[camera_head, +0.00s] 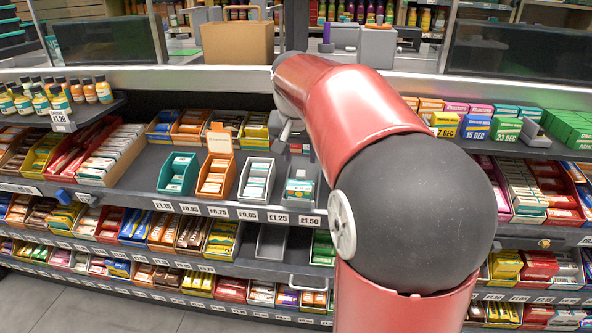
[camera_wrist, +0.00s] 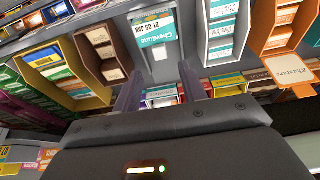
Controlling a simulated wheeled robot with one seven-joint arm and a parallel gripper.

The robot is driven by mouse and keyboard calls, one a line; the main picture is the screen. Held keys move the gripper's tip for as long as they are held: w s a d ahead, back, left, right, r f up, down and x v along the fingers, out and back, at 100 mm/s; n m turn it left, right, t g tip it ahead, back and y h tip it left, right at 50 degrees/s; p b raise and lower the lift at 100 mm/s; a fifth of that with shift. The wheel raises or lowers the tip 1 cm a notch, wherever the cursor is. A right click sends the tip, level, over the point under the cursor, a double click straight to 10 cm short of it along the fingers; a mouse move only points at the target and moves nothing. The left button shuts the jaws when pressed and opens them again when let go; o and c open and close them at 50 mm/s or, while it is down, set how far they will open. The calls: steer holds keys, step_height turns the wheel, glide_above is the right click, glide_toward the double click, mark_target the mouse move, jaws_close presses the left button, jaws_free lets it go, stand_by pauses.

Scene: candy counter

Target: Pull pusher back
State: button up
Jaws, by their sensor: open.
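My gripper (camera_wrist: 160,88) is open, its two fingers spread around the back end of a grey tray in the wrist view. In the tray lies a teal and white pack (camera_wrist: 154,30). A grey upright piece behind the pack, with a pale tab (camera_wrist: 160,53), looks like the pusher. It stands just beyond and between the fingertips; I cannot tell whether they touch it. In the head view my gripper (camera_head: 288,140) is above the back of the grey tray, which holds the teal pack (camera_head: 298,188); my arm hides part of this area.
To the left stand a white tray (camera_head: 243,195), an orange tray (camera_head: 229,193) with a raised card, and a teal tray (camera_head: 162,190). Boxed sweets fill a row behind them. A brown paper bag (camera_head: 238,42) stands on the counter above. Bare shelf shows left of the teal tray.

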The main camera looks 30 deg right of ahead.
mark_target(301, 173)
steer(key=x, duration=0.7)
steer(key=shift+s, duration=0.1)
jaws_close()
